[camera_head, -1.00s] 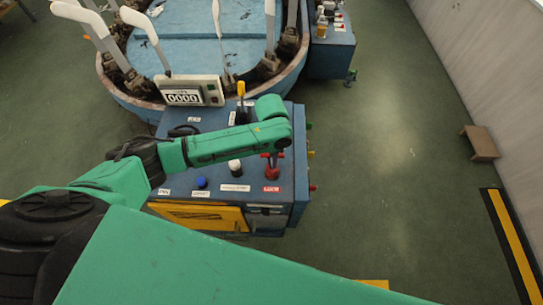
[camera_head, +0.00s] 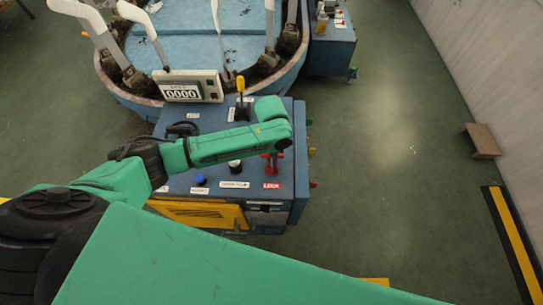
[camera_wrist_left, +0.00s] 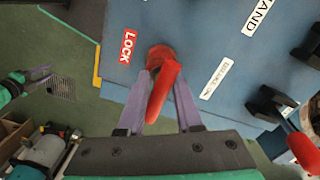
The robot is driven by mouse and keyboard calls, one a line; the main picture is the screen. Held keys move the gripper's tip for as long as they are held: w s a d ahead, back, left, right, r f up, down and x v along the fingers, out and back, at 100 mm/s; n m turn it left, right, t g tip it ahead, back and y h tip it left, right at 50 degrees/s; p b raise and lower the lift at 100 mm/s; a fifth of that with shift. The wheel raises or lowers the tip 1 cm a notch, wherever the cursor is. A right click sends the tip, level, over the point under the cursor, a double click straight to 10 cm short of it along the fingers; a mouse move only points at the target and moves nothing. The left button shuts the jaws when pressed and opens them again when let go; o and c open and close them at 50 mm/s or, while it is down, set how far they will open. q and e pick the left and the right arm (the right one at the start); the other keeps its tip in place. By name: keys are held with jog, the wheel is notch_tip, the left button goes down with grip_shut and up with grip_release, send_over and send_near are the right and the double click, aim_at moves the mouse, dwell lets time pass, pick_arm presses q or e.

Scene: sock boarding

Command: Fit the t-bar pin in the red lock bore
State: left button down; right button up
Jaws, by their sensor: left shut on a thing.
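My left gripper (camera_wrist_left: 163,98) is shut on the red t-bar pin (camera_wrist_left: 163,92), with one grey-purple finger on each side of its handle. The pin stands over the round red lock bore (camera_wrist_left: 160,56), beside the red LOCK label. The handle covers part of the bore, so I cannot tell how deep the pin sits. In the head view my left forearm mostly covers the gripper, and a little red (camera_head: 275,158) shows below it. My right gripper (camera_wrist_left: 45,74) shows small at the left of the left wrist view, its two fingers apart and empty.
The blue console (camera_head: 218,205) carries a yellow-knobbed lever (camera_head: 240,85), a blue button (camera_head: 200,179) and a counter box (camera_head: 187,87). A round blue machine with white upright forms stands behind it. Green floor (camera_head: 400,150) is free to the right.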

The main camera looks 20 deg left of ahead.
pick_arm(q)
jog(key=shift+f, duration=0.4)
jog(key=c, duration=0.5)
grip_release()
notch_tip(320, 180, up, 15)
jog(key=b, duration=0.1)
jog(key=shift+w+f+b, duration=0.15)
jog(key=shift+b, duration=0.25)
jog(key=shift+f, duration=0.1)
